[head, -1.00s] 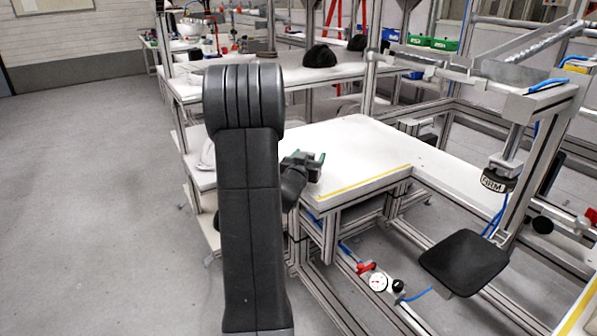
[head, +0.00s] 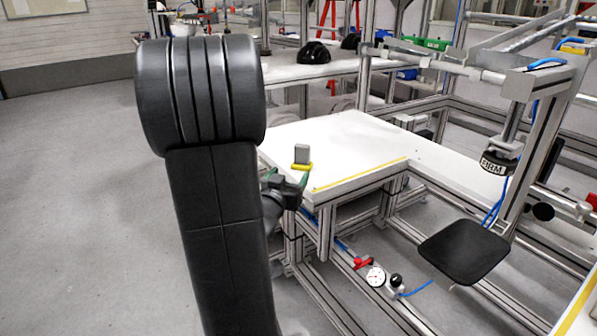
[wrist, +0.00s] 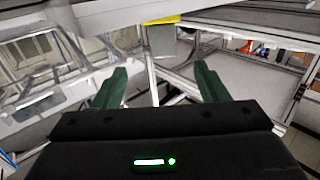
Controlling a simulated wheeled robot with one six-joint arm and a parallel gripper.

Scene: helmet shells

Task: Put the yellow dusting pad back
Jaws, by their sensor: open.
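The yellow dusting pad (head: 302,167) lies on the white tabletop near its front left corner. Its upright grey handle (head: 302,153) stands on top. My gripper (head: 297,190) is just in front of the pad, by the table's edge, partly hidden behind my own arm. In the wrist view the pad (wrist: 162,19) shows at the top as a yellow strip, with the grey handle (wrist: 162,38) below it in the picture. My open gripper (wrist: 162,85) has its two green fingers wide apart, with nothing between them and the handle beyond the tips.
The white table (head: 350,135) has a yellow line (head: 362,174) along its front edge and is otherwise largely clear. A black helmet shell (head: 313,53) sits on the table behind. A press frame with a black pad (head: 464,257) stands at right. Open floor lies at left.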

